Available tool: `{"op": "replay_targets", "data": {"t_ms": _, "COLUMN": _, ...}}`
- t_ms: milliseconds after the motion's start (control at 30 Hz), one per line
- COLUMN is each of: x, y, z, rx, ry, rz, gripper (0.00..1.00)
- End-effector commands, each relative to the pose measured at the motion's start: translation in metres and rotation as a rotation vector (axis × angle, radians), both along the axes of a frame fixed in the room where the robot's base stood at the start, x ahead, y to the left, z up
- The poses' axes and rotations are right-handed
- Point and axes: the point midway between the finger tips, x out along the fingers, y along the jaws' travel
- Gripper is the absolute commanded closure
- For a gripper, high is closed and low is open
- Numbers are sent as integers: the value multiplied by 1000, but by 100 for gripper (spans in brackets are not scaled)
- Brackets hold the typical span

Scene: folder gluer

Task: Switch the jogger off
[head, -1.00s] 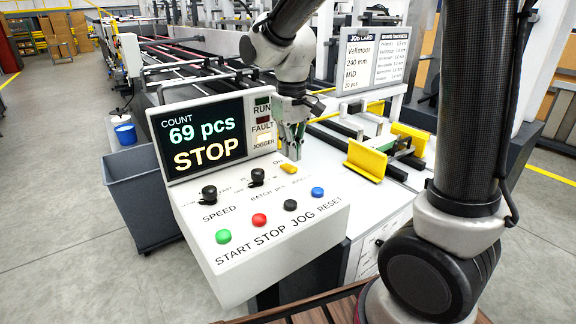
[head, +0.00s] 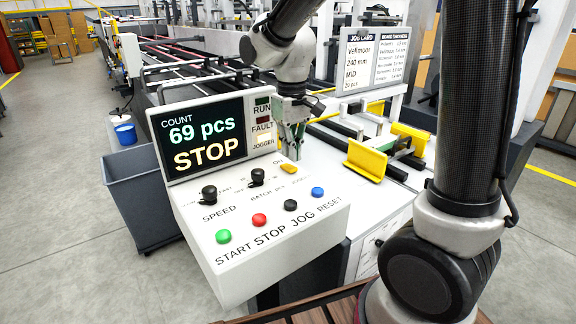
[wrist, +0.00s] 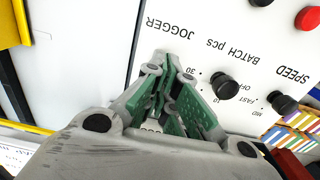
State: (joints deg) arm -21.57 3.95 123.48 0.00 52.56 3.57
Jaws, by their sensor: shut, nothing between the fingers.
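The jogger switch is a small orange-yellow lever (head: 288,168) at the back right of the white control panel (head: 250,270). My gripper (head: 293,158) is shut and empty, pointing down just behind the lever; I cannot tell whether it touches it. In the wrist view my gripper (wrist: 172,65) covers the panel below the JOGGER lettering (wrist: 170,28), and the lever is hidden there. The display (head: 204,138) reads 69 pcs and STOP.
Two black knobs (head: 209,193) and (head: 257,177) stand left of the lever. Green (head: 223,237), red (head: 259,220), black (head: 291,205) and blue (head: 318,192) buttons line the front. Yellow guides (head: 366,160) stand right of the panel. The display housing rises close to my gripper's left.

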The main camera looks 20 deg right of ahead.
Motion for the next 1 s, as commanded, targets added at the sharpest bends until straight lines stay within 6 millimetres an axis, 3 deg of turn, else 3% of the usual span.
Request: {"op": "replay_targets", "data": {"t_ms": 1000, "x": 0, "y": 0, "z": -16, "rx": 0, "ry": 1, "rz": 0, "gripper": 100}}
